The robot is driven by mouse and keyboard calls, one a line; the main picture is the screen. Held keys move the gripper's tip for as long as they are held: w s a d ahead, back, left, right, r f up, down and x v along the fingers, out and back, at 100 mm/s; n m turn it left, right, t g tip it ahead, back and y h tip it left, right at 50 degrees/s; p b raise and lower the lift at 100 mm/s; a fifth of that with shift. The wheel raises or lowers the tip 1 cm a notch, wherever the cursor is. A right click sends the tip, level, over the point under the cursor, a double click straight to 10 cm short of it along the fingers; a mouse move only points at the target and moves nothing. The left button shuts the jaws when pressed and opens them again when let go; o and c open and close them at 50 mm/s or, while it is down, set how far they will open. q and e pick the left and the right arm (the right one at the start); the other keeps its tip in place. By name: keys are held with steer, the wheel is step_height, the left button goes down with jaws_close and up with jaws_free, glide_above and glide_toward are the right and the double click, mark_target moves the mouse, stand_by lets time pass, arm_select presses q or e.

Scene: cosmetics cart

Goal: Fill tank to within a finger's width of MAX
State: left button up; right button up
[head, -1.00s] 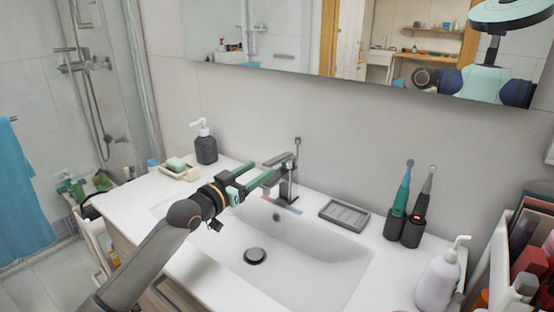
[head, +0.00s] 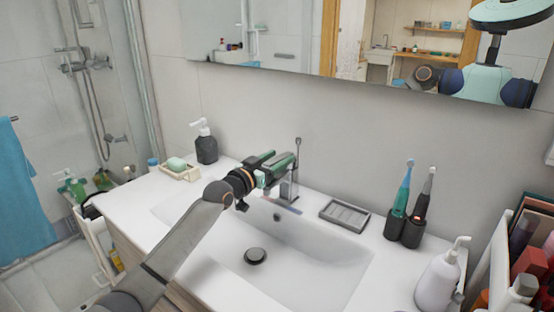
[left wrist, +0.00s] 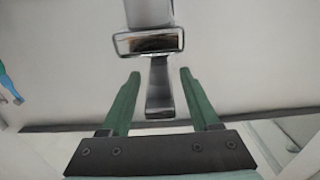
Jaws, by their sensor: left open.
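The chrome faucet (head: 290,186) stands at the back edge of the white sink basin (head: 310,262). My left gripper (head: 281,156) is at the top of the faucet, over the back of the basin. In the left wrist view its two green fingers (left wrist: 160,74) are open, with a chrome part of the faucet (left wrist: 160,98) between them and a gap on each side. The fingers partly hide the faucet in the head view. No water stream shows. I cannot make out a tank or a MAX mark. My right gripper is not in view.
A dark soap dispenser (head: 206,147) and a soap dish (head: 181,174) stand left of the faucet. A grey tray (head: 344,216), two electric toothbrushes (head: 403,195) and a white pump bottle (head: 438,279) stand to the right. The basin is empty except for its drain plug (head: 255,256).

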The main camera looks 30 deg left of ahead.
arm_select(q)
jaws_close()
stand_by(0.3)
stand_by(1.0)
